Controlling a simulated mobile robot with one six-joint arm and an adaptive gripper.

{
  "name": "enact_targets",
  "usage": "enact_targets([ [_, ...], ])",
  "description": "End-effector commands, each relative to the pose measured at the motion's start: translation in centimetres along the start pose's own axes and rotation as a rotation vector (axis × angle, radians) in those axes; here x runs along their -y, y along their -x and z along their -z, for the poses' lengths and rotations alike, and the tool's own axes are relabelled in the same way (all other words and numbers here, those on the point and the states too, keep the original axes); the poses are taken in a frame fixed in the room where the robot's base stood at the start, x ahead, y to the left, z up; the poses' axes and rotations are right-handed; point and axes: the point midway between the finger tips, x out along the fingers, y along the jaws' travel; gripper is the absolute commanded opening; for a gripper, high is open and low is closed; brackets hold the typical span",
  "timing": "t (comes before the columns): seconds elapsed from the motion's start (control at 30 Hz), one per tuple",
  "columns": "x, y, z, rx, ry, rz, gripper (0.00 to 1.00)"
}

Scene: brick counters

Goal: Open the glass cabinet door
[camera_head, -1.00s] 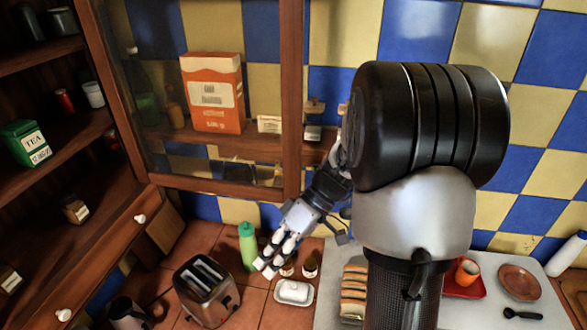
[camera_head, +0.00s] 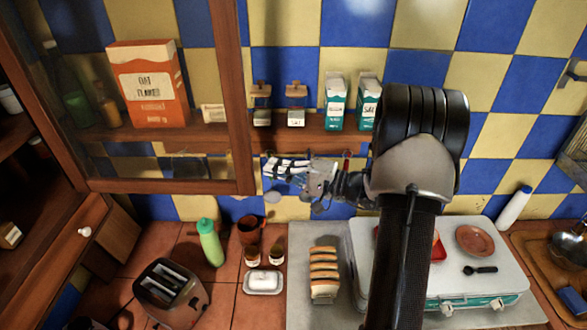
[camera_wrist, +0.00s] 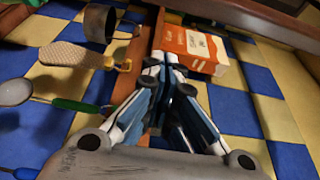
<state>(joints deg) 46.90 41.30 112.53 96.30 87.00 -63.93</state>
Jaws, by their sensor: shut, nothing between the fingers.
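The glass cabinet door has a wooden frame (camera_head: 240,100) with a clear pane, at the upper left of the head view. My gripper (camera_head: 267,168) is shut and empty, pointing left just right of the lower part of the frame's right upright. I cannot tell whether it touches the wood. In the wrist view my fingertips (camera_wrist: 162,68) are close together near a wooden upright (camera_wrist: 128,98), with the orange box behind. No door handle is clearly visible, and I cannot tell whether the door is fully closed.
A shelf with spice jars (camera_head: 296,104) and teal cartons (camera_head: 336,100) lies right of the door frame. On the counter below stand a green bottle (camera_head: 210,242), a toaster (camera_head: 172,292), a butter dish (camera_head: 263,282) and a bread loaf (camera_head: 324,272). Utensils hang in the wrist view.

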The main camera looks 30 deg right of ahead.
Motion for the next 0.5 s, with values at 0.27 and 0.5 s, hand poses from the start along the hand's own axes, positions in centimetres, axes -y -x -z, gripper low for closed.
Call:
enact_targets([
  [0.27, 0.2, -2.2, -2.0, -0.002, -0.002, -0.002, 0.00],
  [0.5, 0.0, -1.6, -3.7, 0.000, 0.001, -0.001, 0.00],
])
